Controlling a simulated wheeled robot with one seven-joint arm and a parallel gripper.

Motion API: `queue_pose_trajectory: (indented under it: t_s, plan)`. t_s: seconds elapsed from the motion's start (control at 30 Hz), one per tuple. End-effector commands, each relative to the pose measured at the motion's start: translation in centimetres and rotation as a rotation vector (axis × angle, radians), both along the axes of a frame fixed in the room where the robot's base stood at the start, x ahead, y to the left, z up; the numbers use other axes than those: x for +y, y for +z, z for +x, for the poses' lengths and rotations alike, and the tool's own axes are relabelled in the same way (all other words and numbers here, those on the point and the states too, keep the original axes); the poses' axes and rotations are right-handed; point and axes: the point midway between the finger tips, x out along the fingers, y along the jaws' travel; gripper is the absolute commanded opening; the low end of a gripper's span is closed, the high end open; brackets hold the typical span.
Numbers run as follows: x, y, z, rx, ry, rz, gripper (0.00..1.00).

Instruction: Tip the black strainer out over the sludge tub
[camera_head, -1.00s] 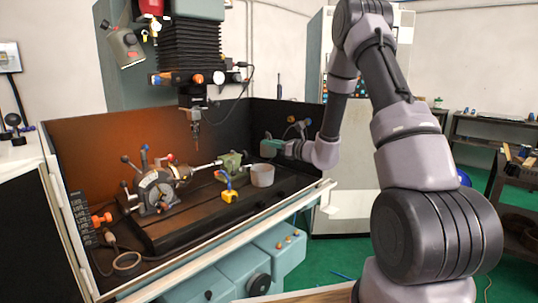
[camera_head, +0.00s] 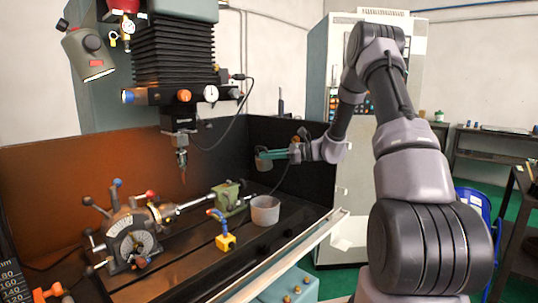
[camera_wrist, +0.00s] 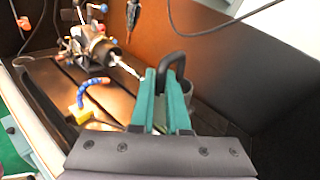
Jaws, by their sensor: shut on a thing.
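The grey round tub (camera_head: 265,210), which I take for the sludge tub, stands upright on the machine table. My gripper (camera_head: 268,155) is above it with a clear gap between them. In the wrist view, the green fingers (camera_wrist: 163,102) are closed on a black looped handle (camera_wrist: 172,62), which I take for the black strainer's. In the head view, a small dark shape under the fingers may be the strainer's body. It is hard to tell from the dark wall, and I cannot tell its tilt.
An indexing chuck (camera_head: 132,238) sits left on the slotted table. A blue coolant hose on a yellow base (camera_head: 226,242) stands left of the tub. The drill spindle (camera_head: 181,150) hangs further left. Dark walls enclose the table's back. A hanging cable (camera_head: 240,118) is close by.

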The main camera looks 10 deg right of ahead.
Motion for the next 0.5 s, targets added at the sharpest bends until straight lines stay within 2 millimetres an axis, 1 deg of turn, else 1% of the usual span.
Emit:
queue_pose_trajectory:
  t_s: [0.1, 0.43, 0.5]
  plan:
    - [1.1, -0.3, -0.8, -0.121, 0.003, -0.166, 0.0]
    - [3.6, -2.0, -2.5, -0.463, 0.005, -0.634, 0.0]
    - [3.5, -2.8, -2.6, -0.522, 0.003, -0.722, 0.0]
